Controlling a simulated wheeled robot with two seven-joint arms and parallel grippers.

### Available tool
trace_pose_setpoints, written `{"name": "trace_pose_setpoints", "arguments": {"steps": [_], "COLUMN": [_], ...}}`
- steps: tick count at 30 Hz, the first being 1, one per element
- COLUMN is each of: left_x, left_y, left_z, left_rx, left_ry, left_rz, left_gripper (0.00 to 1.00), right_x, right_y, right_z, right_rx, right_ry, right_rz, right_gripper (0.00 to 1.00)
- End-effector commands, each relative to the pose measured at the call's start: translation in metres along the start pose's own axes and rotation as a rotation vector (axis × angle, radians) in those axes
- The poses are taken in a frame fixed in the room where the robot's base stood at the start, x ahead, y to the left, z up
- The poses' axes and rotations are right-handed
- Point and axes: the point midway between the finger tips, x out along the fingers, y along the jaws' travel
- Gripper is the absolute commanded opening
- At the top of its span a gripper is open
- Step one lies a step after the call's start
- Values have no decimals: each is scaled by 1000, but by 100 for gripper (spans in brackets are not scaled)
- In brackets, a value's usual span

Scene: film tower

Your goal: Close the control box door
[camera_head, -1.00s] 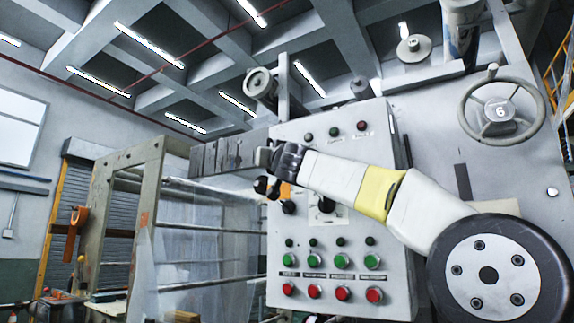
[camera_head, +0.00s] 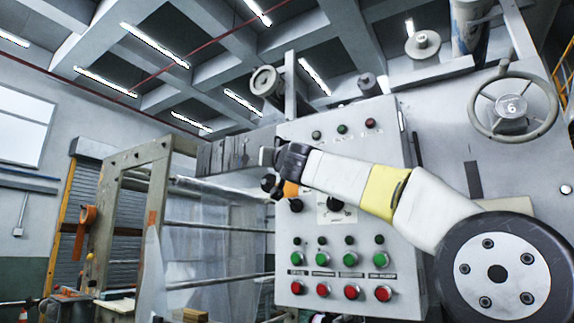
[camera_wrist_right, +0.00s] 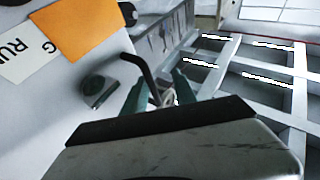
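The control box (camera_head: 345,240) is a light grey panel on the machine, with rows of green and red buttons, dark knobs and small lamps. Its front faces me in the head view; I cannot tell whether a gap remains at the door's edge. My right gripper (camera_head: 280,165) is at the panel's left edge, above an orange patch (camera_head: 290,189); its fingers are hard to make out there. In the right wrist view its teal fingers (camera_wrist_right: 156,95) are apart, near a bent black rod (camera_wrist_right: 143,69) beside the grey panel face (camera_wrist_right: 50,110). My left gripper is out of view.
A wooden-looking frame (camera_head: 130,210) with clear sheeting and horizontal bars stands to the left of the box. Grey blocks (camera_head: 230,152) lie behind the gripper.

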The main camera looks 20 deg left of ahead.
Motion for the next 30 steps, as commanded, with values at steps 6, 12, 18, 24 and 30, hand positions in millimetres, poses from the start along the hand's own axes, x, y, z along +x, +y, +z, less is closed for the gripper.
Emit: {"name": "trace_pose_setpoints", "arguments": {"steps": [6, 12, 18, 24, 30], "left_x": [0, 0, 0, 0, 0], "left_y": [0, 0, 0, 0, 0], "left_z": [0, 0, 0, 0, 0], "left_rx": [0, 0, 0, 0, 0], "left_ry": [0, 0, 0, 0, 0], "left_rz": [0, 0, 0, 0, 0], "left_gripper": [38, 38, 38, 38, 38], "right_x": [-1, -5, -25, -54, -74], "right_y": [1, 1, 1, 1, 1], "right_z": [-2, -4, -4, -3, -2], "right_rx": [0, -2, -4, -4, -1], "right_ry": [3, 4, 3, 3, 2], "right_rz": [1, 3, 3, 2, 2], "right_gripper": [32, 32, 32, 32, 32]}}
